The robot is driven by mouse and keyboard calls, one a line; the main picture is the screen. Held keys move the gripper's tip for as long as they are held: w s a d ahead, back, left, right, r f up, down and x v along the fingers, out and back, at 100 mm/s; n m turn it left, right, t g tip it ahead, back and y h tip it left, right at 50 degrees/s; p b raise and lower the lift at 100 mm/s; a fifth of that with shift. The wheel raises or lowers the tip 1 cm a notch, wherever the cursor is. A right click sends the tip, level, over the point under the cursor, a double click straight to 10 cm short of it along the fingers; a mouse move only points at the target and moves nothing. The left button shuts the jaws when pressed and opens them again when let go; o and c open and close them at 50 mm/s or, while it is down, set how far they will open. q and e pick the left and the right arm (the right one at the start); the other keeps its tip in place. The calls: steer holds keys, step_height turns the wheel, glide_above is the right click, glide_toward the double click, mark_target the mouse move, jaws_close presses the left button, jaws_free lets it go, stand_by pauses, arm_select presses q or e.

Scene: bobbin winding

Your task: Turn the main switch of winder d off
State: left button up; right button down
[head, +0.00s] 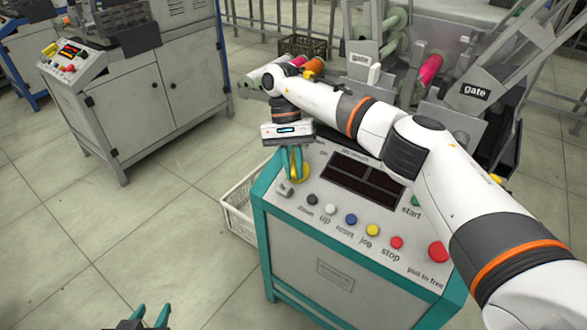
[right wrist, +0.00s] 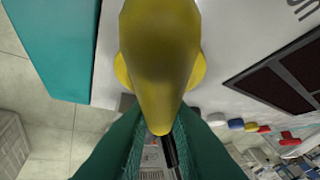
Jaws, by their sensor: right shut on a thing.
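The main switch is a yellow rotary handle (head: 304,172) at the upper left corner of the winder's sloped control panel (head: 318,219). My right gripper (head: 294,177) reaches down onto it with its teal fingers shut on the handle. In the right wrist view the yellow handle (right wrist: 160,60) runs down between the fingertips (right wrist: 160,140). The gripper hides part of the switch and its markings; an "on" label shows beside it. My left gripper (head: 150,316) is at the bottom edge of the head view, empty, its fingers apart. No letter naming this winder is readable.
Several coloured buttons line the panel's front, with a large red stop knob (head: 438,251) at right. A dark display (head: 362,180) lies right of the switch. A white basket (head: 238,212) stands on the floor at left. Another winder cabinet (head: 150,100) stands further left, with clear floor between.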

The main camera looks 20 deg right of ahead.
mark_target(294, 166)
arm_select(q)
steer(key=shift+w+d+r, duration=0.15)
steer(key=shift+w+r, duration=0.1)
steer(key=shift+r, duration=0.05)
arm_select(e)
steer(key=shift+r, duration=0.1)
steer(key=c, duration=1.4)
jaws_free()
steer(key=shift+o, duration=0.2)
